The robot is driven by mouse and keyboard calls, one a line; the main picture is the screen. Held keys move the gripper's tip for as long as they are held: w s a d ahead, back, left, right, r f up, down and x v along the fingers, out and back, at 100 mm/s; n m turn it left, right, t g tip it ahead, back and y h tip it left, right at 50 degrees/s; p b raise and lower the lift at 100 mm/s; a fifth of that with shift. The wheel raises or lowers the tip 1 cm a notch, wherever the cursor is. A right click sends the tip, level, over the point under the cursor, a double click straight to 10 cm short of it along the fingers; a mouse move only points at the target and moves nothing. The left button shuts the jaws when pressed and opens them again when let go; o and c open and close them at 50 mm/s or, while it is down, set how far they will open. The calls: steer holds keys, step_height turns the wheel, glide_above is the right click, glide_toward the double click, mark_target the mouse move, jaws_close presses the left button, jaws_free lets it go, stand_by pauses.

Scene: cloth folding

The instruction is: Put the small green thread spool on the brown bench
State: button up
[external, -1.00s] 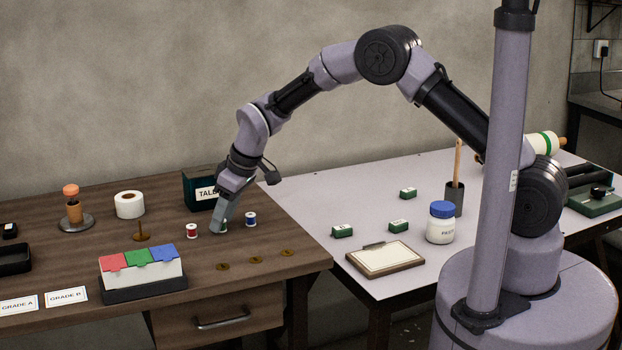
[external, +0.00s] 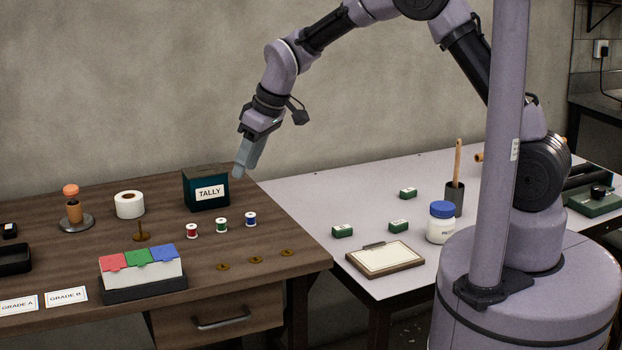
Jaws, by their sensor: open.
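The small green thread spool (external: 221,225) stands upright on the brown bench (external: 190,268). It is between a red spool (external: 192,231) on its left and a blue spool (external: 250,219) on its right, apart from both. My gripper (external: 238,174) is open and empty. It is in the air above and a little to the right of the green spool, in front of the dark green TALLY box (external: 206,190), and touches no spool.
Several brass discs (external: 255,260) lie near the bench's front right. A box with red, green and blue flaps (external: 142,270) stands at the front. A white tape roll (external: 130,204) stands at the back. The pale table (external: 310,200) at right holds small green boxes, a clipboard and a jar.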

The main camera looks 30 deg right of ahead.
steer(key=s+d+r+m, duration=0.2)
steer(key=s+d+r, duration=0.25)
steer(key=d, duration=0.25)
steer(key=s+d+r+m+t, duration=0.1)
steer(key=s+d+r+m, duration=0.2)
steer(key=d+r, duration=0.3)
steer(key=s+d+r+m, duration=0.2)
steer(key=s+d+r, duration=0.2)
steer(key=d, duration=0.3)
steer(key=s+d+f+m+t+h, duration=0.1)
steer(key=s+d+m, duration=0.4)
steer(key=s, duration=1)
steer(key=d, duration=0.3)
steer(key=shift+d+f+m, duration=0.3)
steer(key=shift+d+m, duration=0.1)
